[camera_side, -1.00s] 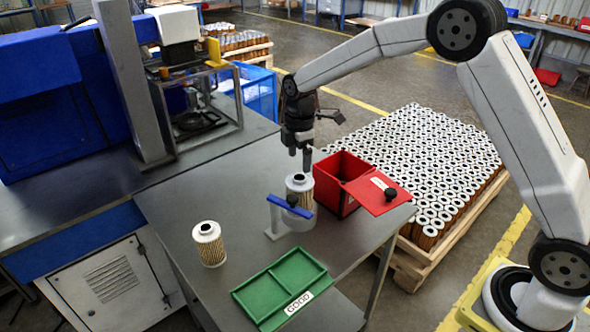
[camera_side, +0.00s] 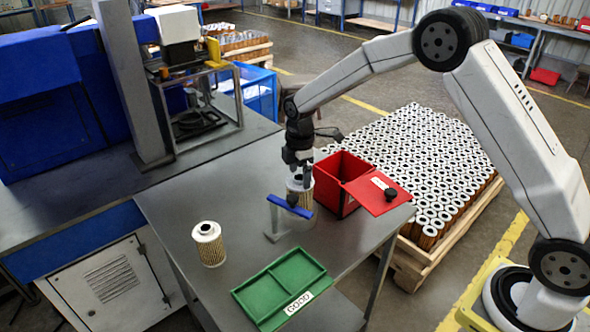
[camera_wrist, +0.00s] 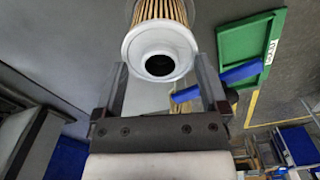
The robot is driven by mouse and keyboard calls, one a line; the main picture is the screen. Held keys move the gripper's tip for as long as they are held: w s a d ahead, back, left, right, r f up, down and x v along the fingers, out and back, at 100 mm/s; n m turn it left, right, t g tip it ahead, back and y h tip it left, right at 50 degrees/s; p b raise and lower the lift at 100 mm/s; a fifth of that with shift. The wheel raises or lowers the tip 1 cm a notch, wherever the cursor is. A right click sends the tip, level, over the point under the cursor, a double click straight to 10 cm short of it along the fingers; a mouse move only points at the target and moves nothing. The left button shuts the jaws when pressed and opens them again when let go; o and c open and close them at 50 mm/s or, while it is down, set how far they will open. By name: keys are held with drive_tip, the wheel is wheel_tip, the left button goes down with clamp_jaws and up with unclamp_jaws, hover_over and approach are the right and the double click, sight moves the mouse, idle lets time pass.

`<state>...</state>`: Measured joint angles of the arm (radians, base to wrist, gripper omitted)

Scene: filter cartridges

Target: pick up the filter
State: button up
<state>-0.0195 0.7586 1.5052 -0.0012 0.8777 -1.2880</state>
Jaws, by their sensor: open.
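A filter (camera_side: 300,187) with a white cap and tan pleats stands upright in a stand with a blue bar (camera_side: 290,207) on the grey table. My gripper (camera_side: 298,176) is directly above it, pointing down, with its fingertips at the filter's top. In the wrist view my open gripper (camera_wrist: 160,88) has one finger on each side of the filter's white cap (camera_wrist: 160,52); whether they touch it I cannot tell. A second filter (camera_side: 209,245) stands upright at the left of the table.
A red open box (camera_side: 343,172) with its lid (camera_side: 377,192) is right beside the stand. A green tray (camera_side: 262,298) marked GOOD lies empty at the front. A pallet of many filters (camera_side: 430,160) is behind at right.

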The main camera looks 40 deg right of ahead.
clamp_jaws()
drive_tip(key=shift+r, duration=0.1)
drive_tip(key=shift+r, duration=0.75)
drive_tip(key=s+r, duration=1.1)
drive_tip(key=s, duration=0.3)
drive_tip(key=shift+r, duration=0.15)
drive_tip(key=shift+d, duration=0.1)
idle(0.4)
